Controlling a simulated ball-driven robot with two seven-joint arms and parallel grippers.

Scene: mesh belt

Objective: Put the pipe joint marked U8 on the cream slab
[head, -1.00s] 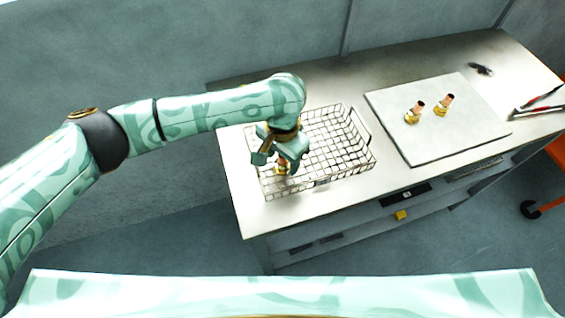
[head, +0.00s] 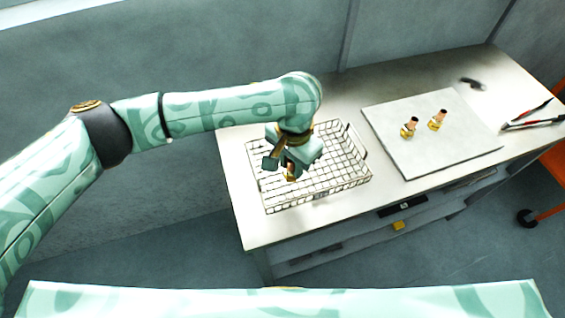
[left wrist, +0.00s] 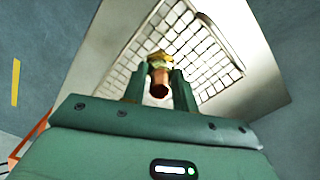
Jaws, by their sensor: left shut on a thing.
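My left gripper (head: 287,167) is shut on a brass and copper pipe joint (head: 291,175) and holds it over the wire mesh basket (head: 325,195). In the left wrist view the pipe joint (left wrist: 159,76) sits between the two fingers, its copper end toward the camera and its brass part beyond. No U8 mark can be read on it. The pale slab (head: 420,160) lies to the right of the basket on the bench. Two similar pipe joints, one nearer the left (head: 409,127) and one to its right (head: 437,121), stand on the slab. My right gripper is not in view.
The basket's wire rim and walls stand around the area under my left gripper. Red-handled pliers (head: 530,118) and a small dark item (head: 471,84) lie on the bench beyond the slab. The slab's front part is clear.

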